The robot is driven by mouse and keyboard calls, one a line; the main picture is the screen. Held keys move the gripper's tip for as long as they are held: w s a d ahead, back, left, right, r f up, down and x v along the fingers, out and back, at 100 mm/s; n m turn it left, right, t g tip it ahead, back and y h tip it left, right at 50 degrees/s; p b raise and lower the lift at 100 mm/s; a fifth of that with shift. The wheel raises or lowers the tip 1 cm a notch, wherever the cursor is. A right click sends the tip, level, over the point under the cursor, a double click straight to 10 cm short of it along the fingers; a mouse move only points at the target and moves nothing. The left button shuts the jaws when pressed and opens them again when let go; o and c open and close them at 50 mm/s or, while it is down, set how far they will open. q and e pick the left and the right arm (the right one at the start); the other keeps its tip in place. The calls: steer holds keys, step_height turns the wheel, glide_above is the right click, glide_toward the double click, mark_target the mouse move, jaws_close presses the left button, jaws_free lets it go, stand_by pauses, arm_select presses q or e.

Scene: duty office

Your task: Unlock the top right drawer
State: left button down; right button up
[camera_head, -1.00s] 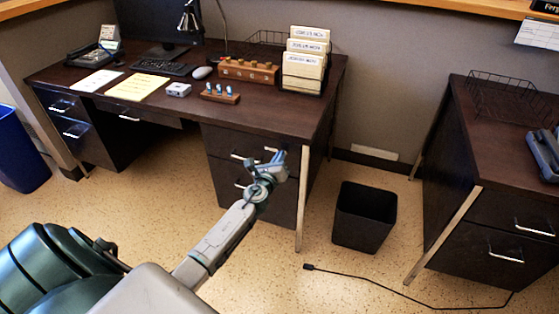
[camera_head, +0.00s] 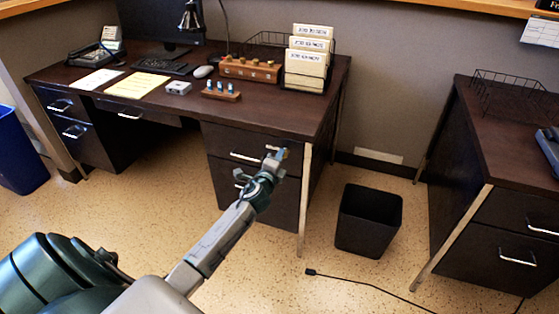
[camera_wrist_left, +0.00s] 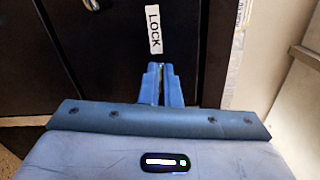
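The top right drawer (camera_head: 225,140) is the upper dark front of the desk's right pedestal, closed, with a silver handle. My left gripper (camera_head: 276,153) is in front of its right side. In the left wrist view, the blue fingers of my left gripper (camera_wrist_left: 161,84) are close together around a thin brassy strip, apparently a key (camera_wrist_left: 160,73), mostly hidden. A white LOCK label (camera_wrist_left: 154,29) is on the dark front just beyond the fingertips. The lock itself is not clearly visible, and I cannot tell whether the key touches it. My right gripper is not in view.
A wooden rack with blue-topped pieces (camera_head: 221,95) stands on the desktop (camera_head: 265,110). A metal desk leg (camera_head: 304,200) is just right of the drawers. A black bin (camera_head: 368,220) and a cable (camera_head: 350,281) are on the floor, with a second desk (camera_head: 480,155) at right.

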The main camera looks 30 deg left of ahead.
arm_select(q)
steer(key=shift+f+n+b, duration=0.15)
steer(key=shift+n+b, duration=0.3)
steer(key=shift+n, duration=0.55)
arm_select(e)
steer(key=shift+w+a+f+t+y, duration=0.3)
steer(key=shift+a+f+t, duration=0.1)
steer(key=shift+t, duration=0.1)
arm_select(q)
steer(key=c, duration=1.6)
jaws_free()
steer(key=shift+c, duration=0.2)
steer(key=v, duration=1.1)
steer(key=shift+b, duration=0.35)
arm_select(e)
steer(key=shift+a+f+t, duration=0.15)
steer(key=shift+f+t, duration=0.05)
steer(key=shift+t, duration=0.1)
